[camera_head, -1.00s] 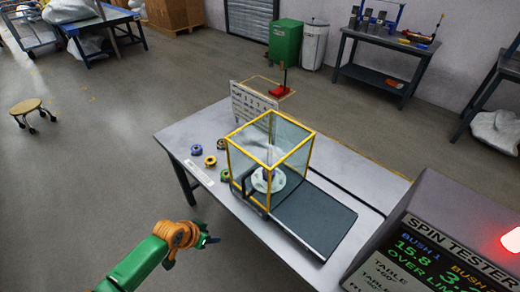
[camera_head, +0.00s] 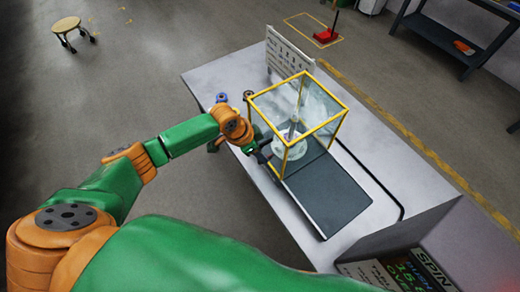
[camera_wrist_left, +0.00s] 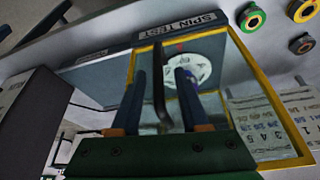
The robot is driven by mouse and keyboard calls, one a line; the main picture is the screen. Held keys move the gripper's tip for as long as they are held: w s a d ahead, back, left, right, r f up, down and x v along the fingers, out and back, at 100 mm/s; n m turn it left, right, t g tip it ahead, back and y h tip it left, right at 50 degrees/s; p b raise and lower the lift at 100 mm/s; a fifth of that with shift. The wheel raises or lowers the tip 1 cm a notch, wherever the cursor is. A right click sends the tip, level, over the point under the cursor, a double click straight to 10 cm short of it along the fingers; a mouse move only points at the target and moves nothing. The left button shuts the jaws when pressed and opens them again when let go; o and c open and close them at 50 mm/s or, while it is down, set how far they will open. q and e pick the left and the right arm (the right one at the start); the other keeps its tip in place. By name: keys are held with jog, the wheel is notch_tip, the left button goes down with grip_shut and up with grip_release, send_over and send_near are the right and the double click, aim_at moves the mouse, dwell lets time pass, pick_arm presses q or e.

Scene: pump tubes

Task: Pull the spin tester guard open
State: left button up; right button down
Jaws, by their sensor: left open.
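The spin tester guard (camera_head: 326,93) is a clear box with a yellow frame, standing over a white round disc (camera_head: 292,147) on the bench. In the left wrist view the guard's yellow frame (camera_wrist_left: 262,85) surrounds the disc behind the panel. A dark upright handle bar (camera_wrist_left: 159,95) stands in front of that panel. My left gripper (camera_head: 264,158) is at the near left side of the guard. In the left wrist view its two open fingers (camera_wrist_left: 160,75) lie on either side of the handle bar, with gaps showing. My right gripper is not in view.
A dark flat plate (camera_head: 328,193) extends from the guard toward the front right and is clear. The spin tester console (camera_head: 415,262) is at lower right. Several coloured rings, one green (camera_wrist_left: 251,17), lie near the guard. A printed board (camera_head: 288,52) stands behind it.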

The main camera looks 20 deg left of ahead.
pick_arm(q)
jog(key=shift+s+a+r, duration=0.1)
jog(key=shift+s+r, duration=0.05)
grip_shut()
dwell(1.1)
